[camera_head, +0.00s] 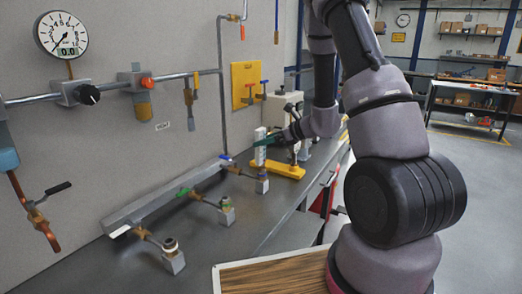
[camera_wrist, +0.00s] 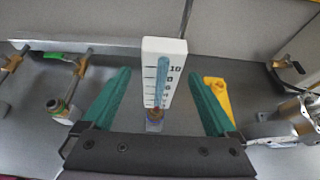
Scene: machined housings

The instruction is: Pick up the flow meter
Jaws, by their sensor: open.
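The flow meter (camera_wrist: 164,75) is a white upright block with a blue-tinted clear tube and a numbered scale. In the wrist view it stands between the two green fingers of my gripper (camera_wrist: 160,77), with a gap on each side. A brass-coloured fitting shows at the foot of its tube. In the head view the flow meter (camera_head: 260,146) stands upright on the bench by the back panel, beside my gripper (camera_head: 274,142), which is open and empty.
A yellow base plate (camera_head: 284,171) lies just right of the flow meter. A green-handled valve (camera_head: 187,192) and a white-handled valve (camera_head: 124,231) sit to the left on a grey rail (camera_head: 150,203). A round gauge (camera_head: 61,34) hangs on the panel. The front of the grey bench is clear.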

